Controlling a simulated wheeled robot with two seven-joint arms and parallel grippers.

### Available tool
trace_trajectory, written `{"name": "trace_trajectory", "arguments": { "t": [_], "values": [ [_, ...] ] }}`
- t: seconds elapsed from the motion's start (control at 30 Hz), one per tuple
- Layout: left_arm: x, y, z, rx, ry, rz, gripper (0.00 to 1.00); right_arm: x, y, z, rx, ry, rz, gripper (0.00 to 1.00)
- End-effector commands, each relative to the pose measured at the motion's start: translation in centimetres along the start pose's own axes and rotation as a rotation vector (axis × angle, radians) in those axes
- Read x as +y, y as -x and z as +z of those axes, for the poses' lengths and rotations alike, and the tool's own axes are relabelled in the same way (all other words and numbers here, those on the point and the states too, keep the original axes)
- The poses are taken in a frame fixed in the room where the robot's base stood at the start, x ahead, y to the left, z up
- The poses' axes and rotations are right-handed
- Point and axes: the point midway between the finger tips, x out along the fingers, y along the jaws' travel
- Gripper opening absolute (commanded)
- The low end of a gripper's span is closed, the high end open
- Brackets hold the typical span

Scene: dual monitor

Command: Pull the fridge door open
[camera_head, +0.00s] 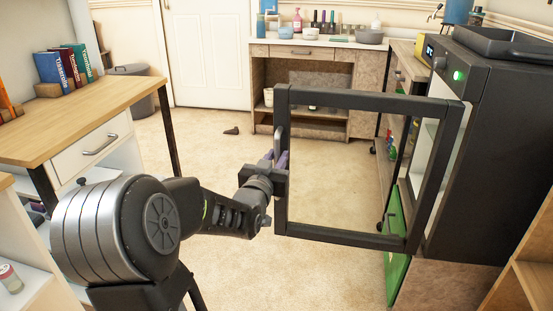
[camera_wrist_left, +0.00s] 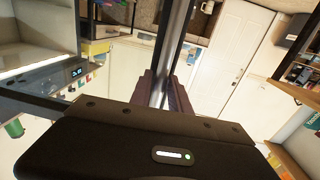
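The fridge (camera_head: 485,150) is a dark box at the right with a green light on its front. Its door (camera_head: 350,100), a black frame around a clear pane, stands swung wide open, and part of the pale interior (camera_head: 424,150) shows. The handle (camera_head: 279,135) is on the door's free edge. My left gripper (camera_head: 274,160) is at this handle, its purple fingers around it. In the left wrist view the fingers (camera_wrist_left: 166,92) sit close on both sides of the bar. The exact contact is partly hidden. My right gripper is in neither view.
A wooden desk (camera_head: 85,110) with a drawer and books stands at the left. A counter (camera_head: 310,43) with bottles and a bowl is at the back. A bin (camera_head: 131,90) stands beside the white room door (camera_head: 207,50). The carpet between is mostly clear.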

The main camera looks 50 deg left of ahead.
Motion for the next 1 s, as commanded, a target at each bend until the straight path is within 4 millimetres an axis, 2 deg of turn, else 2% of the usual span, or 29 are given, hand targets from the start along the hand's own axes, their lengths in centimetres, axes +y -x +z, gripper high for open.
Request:
{"name": "trace_trajectory", "arguments": {
  "t": [0.03, 0.13, 0.47, 0.57, 0.9, 1.0],
  "values": [
    [0.0, 0.0, 0.0, 0.000, 0.000, 0.000, 0.27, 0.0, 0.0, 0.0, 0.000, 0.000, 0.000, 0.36],
    [0.0, 0.0, 0.0, -0.001, 0.000, 0.000, 0.36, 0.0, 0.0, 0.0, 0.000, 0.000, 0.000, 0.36],
    [0.0, 0.3, 0.0, -0.001, 0.000, 0.001, 0.36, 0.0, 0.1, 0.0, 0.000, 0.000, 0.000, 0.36],
    [0.0, 1.1, 0.0, -0.002, 0.000, 0.000, 0.36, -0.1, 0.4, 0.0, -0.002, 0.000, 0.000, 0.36],
    [0.0, 6.4, -0.1, -0.001, 0.000, 0.000, 0.36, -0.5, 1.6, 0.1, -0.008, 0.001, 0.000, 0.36],
    [0.0, 7.4, -0.1, -0.001, 0.000, 0.000, 0.36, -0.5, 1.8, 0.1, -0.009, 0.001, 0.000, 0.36]
  ]
}}
